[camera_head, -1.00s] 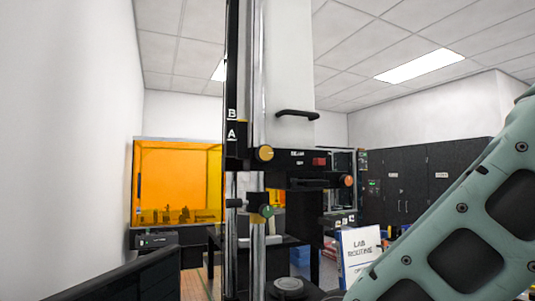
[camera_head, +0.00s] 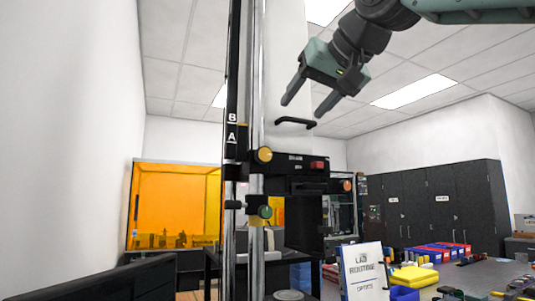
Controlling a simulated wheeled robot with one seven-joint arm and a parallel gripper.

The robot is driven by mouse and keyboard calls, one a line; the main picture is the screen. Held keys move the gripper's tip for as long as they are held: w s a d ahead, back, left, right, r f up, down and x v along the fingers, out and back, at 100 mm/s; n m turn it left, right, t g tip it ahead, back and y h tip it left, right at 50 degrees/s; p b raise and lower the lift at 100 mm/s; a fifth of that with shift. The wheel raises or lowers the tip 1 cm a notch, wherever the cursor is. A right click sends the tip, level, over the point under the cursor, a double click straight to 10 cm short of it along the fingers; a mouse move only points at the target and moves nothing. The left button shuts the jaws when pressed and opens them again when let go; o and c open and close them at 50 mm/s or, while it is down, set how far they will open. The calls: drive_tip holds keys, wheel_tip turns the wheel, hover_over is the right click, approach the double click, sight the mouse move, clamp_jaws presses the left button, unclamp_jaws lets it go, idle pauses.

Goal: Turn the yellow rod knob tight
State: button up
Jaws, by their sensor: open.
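The yellow rod knob (camera_head: 264,155) is a round yellow-orange disc on the carriage (camera_head: 300,172) of the upright rod stand. A green knob (camera_head: 265,212) is lower on the rod, and an orange knob (camera_head: 347,186) is on the carriage's right end.
A red button (camera_head: 317,165) and a black handle (camera_head: 296,122) are near the carriage. Dark cabinets (camera_head: 435,200) stand behind.

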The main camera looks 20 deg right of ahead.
sight(266, 152)
drive_tip(key=p+x, duration=1)
drive_tip(key=x, duration=0.7)
drive_tip(key=shift+a, duration=0.1)
drive_tip(key=c, duration=1)
